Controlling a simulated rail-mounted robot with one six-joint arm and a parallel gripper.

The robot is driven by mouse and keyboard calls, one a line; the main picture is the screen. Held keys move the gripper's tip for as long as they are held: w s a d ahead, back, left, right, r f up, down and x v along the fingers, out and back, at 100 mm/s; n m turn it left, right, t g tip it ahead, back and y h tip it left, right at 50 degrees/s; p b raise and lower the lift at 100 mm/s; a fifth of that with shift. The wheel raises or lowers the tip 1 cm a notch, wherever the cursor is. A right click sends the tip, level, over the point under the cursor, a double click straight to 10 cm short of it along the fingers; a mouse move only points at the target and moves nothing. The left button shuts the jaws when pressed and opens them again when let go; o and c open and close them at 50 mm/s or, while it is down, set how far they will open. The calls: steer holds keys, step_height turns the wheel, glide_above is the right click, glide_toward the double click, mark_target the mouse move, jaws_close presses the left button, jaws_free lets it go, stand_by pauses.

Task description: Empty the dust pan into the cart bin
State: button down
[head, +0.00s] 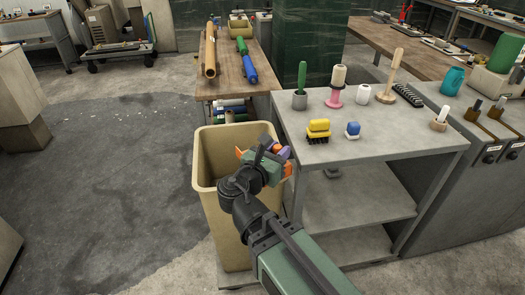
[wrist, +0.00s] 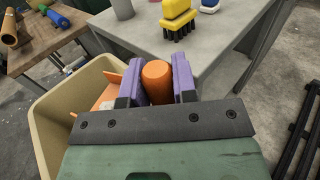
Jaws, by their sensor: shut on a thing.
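The beige cart bin (head: 222,228) stands upright and open at the left end of the grey cart; its rim and wall also show in the wrist view (wrist: 42,128). My gripper (head: 277,152) is over the right part of the bin's mouth. In the wrist view its purple fingers (wrist: 157,88) are shut on the round orange handle of the dust pan (wrist: 158,72). Orange parts of the pan (head: 287,169) show around the gripper in the head view. Most of the pan is hidden by my gripper and wrist, so its tilt and contents cannot be told.
The grey cart top (head: 335,155) is close right of the bin, holding a yellow brush (head: 318,130), a blue brush (head: 352,130) and several upright tools. A wooden bench (head: 228,85) with rolls stands behind. The floor left of the bin is clear.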

steer(key=shift+a+r, duration=0.15)
steer(key=shift+a, duration=0.15)
steer(key=shift+w+a+r+n+g+p, duration=1.1)
steer(key=shift+w+a+n+p, duration=0.95)
steer(key=shift+w, duration=1.35)
steer(key=shift+w+a+r+n+g+p, duration=0.55)
steer(key=shift+w+a+r+n+p, duration=0.95)
steer(key=shift+w+p, duration=1.55)
steer(key=shift+w+a+r+n+g+p, duration=0.85)
steer(key=shift+w+a+r+n+p, duration=0.85)
steer(key=shift+w, duration=2.05)
steer(key=s+d+f+m+t+b, duration=0.1)
steer(key=s+d+f+m+b, duration=0.2)
steer(key=s, duration=0.3)
steer(key=s+d+f+m+t+b, duration=0.2)
steer(key=s+d+f+m+b, duration=0.1)
steer(key=s+b, duration=0.3)
steer(key=s+d+f+m+t+b, duration=0.2)
steer(key=s+d+f+m+b, duration=0.1)
steer(key=s, duration=0.5)
steer(key=shift+s+d+m+b, duration=0.2)
steer(key=shift+d+m+b, duration=0.45)
steer(key=shift+d+b, duration=0.15)
steer(key=shift+r, duration=0.2)
